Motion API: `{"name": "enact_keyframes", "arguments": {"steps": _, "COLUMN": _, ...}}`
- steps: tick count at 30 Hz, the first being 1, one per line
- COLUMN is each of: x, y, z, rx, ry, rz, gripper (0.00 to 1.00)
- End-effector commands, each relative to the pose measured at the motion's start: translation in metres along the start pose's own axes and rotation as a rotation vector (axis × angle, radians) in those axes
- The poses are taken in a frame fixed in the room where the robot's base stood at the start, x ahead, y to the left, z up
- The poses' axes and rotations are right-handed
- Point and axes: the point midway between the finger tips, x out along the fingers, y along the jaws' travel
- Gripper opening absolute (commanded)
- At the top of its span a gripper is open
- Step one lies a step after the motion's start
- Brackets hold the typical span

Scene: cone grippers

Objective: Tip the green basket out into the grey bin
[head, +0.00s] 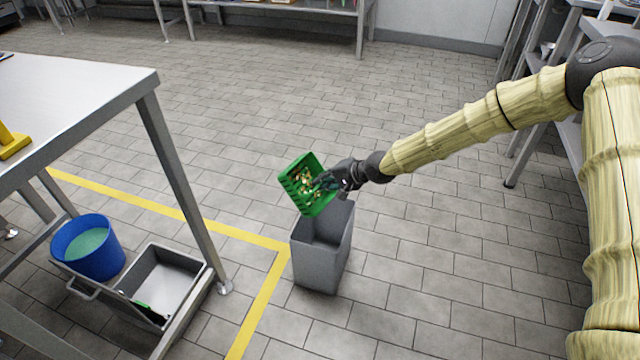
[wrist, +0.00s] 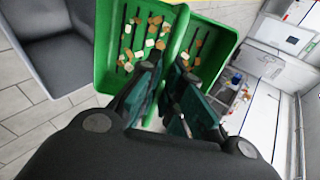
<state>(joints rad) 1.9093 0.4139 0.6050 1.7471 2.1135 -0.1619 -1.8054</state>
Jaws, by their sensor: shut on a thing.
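The green basket (head: 297,187) is in my gripper above the grey bin, tilted, with its open side facing the head camera. Small tan and whitish pieces (head: 306,181) are inside it; they also show in the wrist view (wrist: 150,38). My gripper (head: 328,182) is shut on the basket, and in the wrist view its dark fingers grip a part in the middle of the basket (wrist: 103,45). The grey bin (head: 318,262) stands on the floor just below the basket, and its mouth looks empty where it shows. The bin also shows at upper left in the wrist view (wrist: 58,60).
A metal table (head: 90,85) stands at the left, with a blue bucket (head: 92,250) and a grey tray (head: 160,285) beneath it. Yellow floor tape (head: 190,217) runs close to the bin. Tiled floor behind and right of the bin is clear.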

Motion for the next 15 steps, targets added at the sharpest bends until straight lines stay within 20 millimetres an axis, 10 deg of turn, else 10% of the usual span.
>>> {"name": "enact_keyframes", "arguments": {"steps": 15, "x": -0.012, "y": 0.03, "z": -0.001, "rx": 0.0, "ry": 0.003, "rz": -0.255, "gripper": 0.0}}
